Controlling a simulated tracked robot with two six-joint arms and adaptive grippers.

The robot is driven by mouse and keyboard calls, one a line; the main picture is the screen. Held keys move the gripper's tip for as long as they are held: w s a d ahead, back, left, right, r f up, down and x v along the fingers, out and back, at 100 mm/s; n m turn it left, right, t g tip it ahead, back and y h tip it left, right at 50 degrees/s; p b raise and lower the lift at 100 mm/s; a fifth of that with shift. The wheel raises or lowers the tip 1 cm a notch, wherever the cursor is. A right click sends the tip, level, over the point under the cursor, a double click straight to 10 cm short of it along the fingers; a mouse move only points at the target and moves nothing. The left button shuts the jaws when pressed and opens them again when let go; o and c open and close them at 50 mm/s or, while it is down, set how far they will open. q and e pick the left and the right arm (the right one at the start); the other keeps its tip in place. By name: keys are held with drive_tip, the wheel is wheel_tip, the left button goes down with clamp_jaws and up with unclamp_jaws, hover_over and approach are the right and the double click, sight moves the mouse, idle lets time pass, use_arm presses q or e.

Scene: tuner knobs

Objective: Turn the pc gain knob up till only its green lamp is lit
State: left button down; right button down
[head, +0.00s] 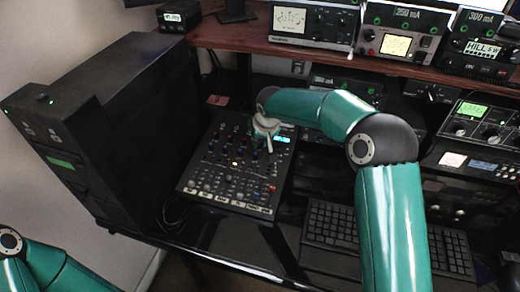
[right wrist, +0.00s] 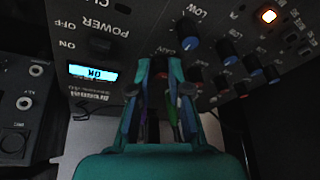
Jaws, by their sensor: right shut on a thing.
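The mixer (head: 188,184) is a dark panel with rows of small knobs, lying on the desk. My right gripper (head: 268,143) is over its upper right part, near a lit blue display (head: 282,139). I cannot make out a lit green lamp on the mixer. My left gripper is out of view.
Blue-capped knobs (right wrist: 188,35) stand close beside the right fingers. A black computer tower (head: 130,120) is left of the mixer, a keyboard (head: 335,225) to its right. A wooden shelf (head: 235,38) with instruments runs behind.

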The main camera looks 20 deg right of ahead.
drive_tip(key=m+b, duration=0.2)
drive_tip(key=b, duration=0.1)
drive_tip(key=shift+a+f+m+h, duration=0.2)
drive_tip(key=shift+f+m+h, duration=0.1)
drive_tip(key=shift+h, duration=0.1)
use_arm(q)
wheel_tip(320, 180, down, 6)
drive_tip(key=b, duration=0.2)
use_arm(e)
drive_tip(key=shift+r+m+h, duration=0.3)
drive_tip(key=shift+m+h, duration=0.2)
drive_tip(key=shift+m, duration=0.9)
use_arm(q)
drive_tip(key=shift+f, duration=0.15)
use_arm(e)
drive_tip(key=shift+r, duration=0.1)
drive_tip(key=shift+w, duration=0.1)
drive_tip(key=c, duration=1.2)
unclamp_jaws()
drive_tip(key=shift+o, duration=0.2)
drive_tip(key=v, duration=1.1)
drive_tip(key=shift+r, duration=0.4)
